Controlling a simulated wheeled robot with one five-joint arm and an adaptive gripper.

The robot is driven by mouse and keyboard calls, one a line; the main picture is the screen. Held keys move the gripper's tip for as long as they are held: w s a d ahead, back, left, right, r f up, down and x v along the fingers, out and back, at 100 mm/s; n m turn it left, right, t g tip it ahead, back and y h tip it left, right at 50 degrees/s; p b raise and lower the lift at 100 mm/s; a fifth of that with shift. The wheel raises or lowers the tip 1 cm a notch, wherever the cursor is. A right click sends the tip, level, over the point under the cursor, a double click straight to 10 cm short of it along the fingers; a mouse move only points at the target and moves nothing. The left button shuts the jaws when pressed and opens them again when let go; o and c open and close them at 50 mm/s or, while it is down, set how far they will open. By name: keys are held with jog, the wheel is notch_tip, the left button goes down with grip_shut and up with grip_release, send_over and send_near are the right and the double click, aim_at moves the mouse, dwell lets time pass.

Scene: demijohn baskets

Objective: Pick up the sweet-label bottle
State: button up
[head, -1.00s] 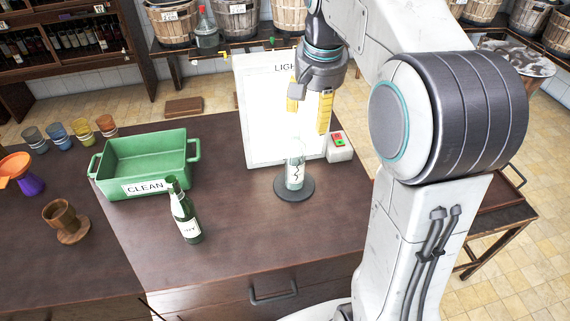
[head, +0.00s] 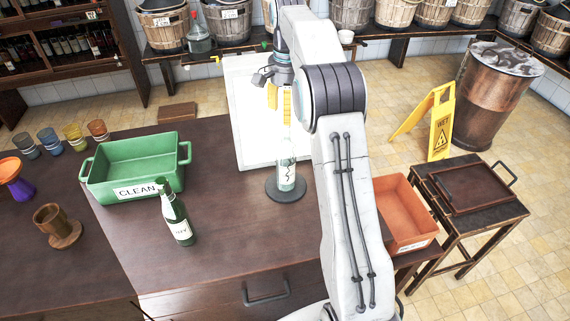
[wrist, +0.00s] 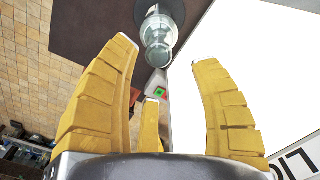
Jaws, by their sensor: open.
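A clear bottle (head: 287,175) with a dark squiggle on its pale label stands upright on a round dark stand (head: 285,190) on the counter. A dark green bottle (head: 179,216) with a white label stands nearer, to the left; I cannot read either label as sweet. My gripper (head: 279,103) is open, yellow fingers pointing down, above the clear bottle and in front of the white panel. In the wrist view, the clear bottle's neck and top (wrist: 157,40) show beyond the spread fingers of my gripper (wrist: 164,62), apart from them.
A white upright panel (head: 245,125) stands close behind the clear bottle. A green crate (head: 168,185) marked CLEAN, several coloured cups and a wooden goblet (head: 60,226) are to the left. An orange crate (head: 412,246) sits at the right. The counter's front middle is clear.

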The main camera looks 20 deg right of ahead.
aim_at(286, 129)
jog(key=shift+s+a+f, duration=0.1)
jog(key=shift+a+f, duration=0.05)
jog(key=shift+f, duration=0.7)
jog(key=shift+s+a+f, duration=0.1)
jog(key=shift+a+f, duration=0.05)
jog(key=shift+f, duration=1.8)
grip_shut()
